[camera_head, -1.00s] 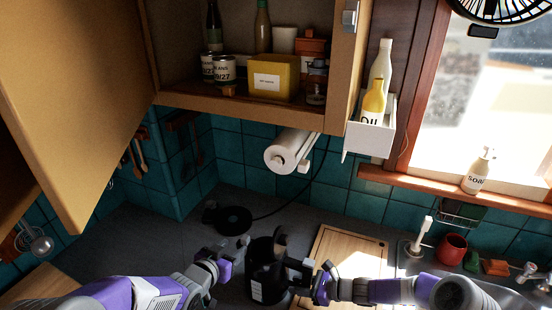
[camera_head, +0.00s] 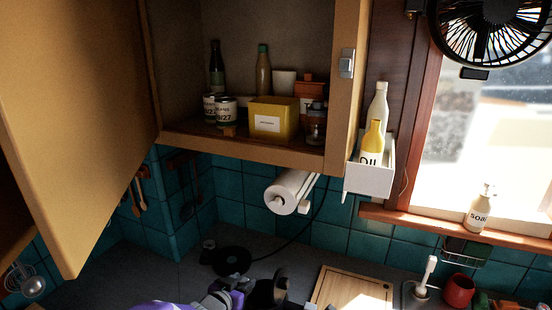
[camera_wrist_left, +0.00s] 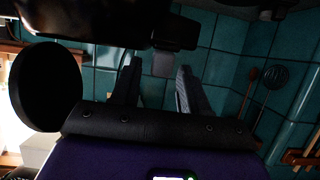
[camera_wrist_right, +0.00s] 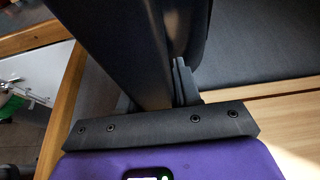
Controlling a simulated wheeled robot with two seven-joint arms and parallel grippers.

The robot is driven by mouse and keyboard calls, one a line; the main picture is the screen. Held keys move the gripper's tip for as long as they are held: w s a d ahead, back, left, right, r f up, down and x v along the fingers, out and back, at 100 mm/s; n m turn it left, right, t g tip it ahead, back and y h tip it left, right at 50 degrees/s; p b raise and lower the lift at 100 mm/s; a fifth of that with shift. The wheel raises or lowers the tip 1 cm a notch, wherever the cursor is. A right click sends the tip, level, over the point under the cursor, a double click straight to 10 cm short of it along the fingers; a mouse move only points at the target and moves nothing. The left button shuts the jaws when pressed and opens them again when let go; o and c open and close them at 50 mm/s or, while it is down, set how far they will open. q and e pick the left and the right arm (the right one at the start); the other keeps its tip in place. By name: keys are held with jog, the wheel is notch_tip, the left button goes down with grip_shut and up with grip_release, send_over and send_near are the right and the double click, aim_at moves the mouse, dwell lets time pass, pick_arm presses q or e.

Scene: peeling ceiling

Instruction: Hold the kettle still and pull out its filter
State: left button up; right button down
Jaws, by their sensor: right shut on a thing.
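The black kettle (camera_head: 264,294) stands on the counter at the bottom edge of the head view, mostly cut off, its lid (camera_head: 281,279) raised. My left gripper (camera_head: 238,288) is beside it on the left. Dark kettle parts and the round lid (camera_wrist_left: 45,88) fill the top and left there. I cannot make out the filter for certain. My right gripper (camera_wrist_right: 155,95) is shut on the kettle's dark handle (camera_wrist_right: 120,45); it is out of the head view.
A round black base (camera_head: 232,261) with a cord lies behind the kettle. A wooden cutting board (camera_head: 345,288) lies to the right. The open wall cabinet (camera_head: 240,146) and a paper towel roll (camera_head: 288,192) hang above. A red cup (camera_head: 459,291) stands at the right.

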pick_arm(q)
grip_shut()
pick_arm(e)
jog(key=shift+s+f, duration=0.15)
jog(key=shift+f, duration=0.2)
jog(key=shift+r, duration=0.15)
pick_arm(q)
notch_tip(320, 180, up, 8)
jog(key=shift+r, duration=0.2)
dwell(0.6)
dwell(0.4)
jog(key=a, duration=1.2)
pick_arm(e)
jog(key=shift+r, duration=0.15)
dwell(0.3)
grip_release()
jog(key=shift+w, duration=0.2)
